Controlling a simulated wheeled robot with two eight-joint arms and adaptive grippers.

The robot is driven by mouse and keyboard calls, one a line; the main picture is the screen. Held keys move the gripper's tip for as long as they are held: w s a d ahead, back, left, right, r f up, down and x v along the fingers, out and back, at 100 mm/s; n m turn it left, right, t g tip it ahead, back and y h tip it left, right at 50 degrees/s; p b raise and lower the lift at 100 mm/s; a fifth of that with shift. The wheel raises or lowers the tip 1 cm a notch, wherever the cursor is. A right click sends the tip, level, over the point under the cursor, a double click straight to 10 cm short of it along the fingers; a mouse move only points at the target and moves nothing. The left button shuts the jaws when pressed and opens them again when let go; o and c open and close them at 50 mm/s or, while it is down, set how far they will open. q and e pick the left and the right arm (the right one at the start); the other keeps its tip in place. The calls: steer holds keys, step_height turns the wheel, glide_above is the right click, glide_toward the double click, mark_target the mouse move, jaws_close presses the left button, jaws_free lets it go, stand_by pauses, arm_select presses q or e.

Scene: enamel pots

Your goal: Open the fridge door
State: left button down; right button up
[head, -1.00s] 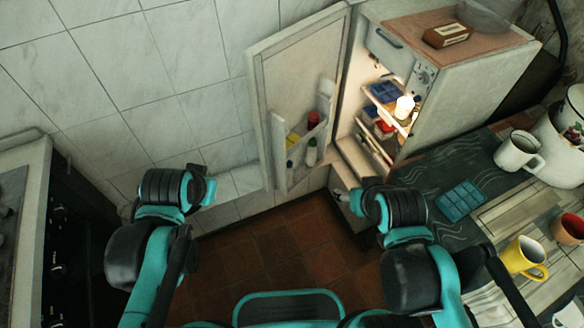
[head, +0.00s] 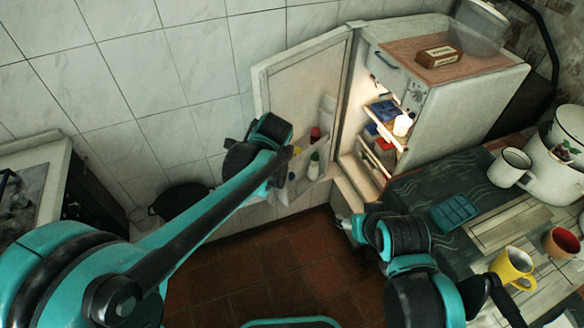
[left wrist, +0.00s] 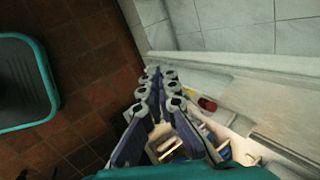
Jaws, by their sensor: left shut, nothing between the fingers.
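The fridge (head: 465,105) stands at the right, and its white door (head: 305,88) is swung wide open to the left, showing lit shelves inside. The door's inner shelf (head: 318,170) holds several small items, one with a red top. My left arm reaches across to the door's inner side; its fingers are mostly hidden in the head view. In the left wrist view my left gripper (left wrist: 160,76) is shut and empty, close to the door shelf items (left wrist: 207,103); contact cannot be told. My right gripper (head: 344,222) is low by the counter's edge, below the fridge; its finger state is unclear.
A dark round pan (head: 180,200) is at the left. The tiled floor (head: 270,265) is clear.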

arm_select(q)
steer(key=w+d+f+m+t+y+p, duration=0.1)
steer(key=w+d+f+m+y, duration=0.1)
steer(key=w+d+f+m, duration=0.4)
steer(key=w+d+f+m+y, duration=0.1)
steer(key=w+d+f+m, duration=0.1)
steer(key=d+f+m, duration=0.65)
steer(key=w+a+f+b, duration=0.1)
steer(key=w+f, duration=0.1)
steer(key=f, duration=0.1)
steer(key=w+a+f+n+b, duration=0.1)
steer(key=w+f, duration=0.2)
steer(key=w+f+n+b, duration=0.1)
steer(key=w+f, duration=0.1)
steer(key=f, duration=0.1)
steer(key=shift+w+a+f, duration=0.1)
steer(key=shift+w+a, duration=0.25)
steer(key=shift+a, duration=0.05)
steer(key=shift+w+a, duration=0.35)
steer(key=shift+w, duration=0.05)
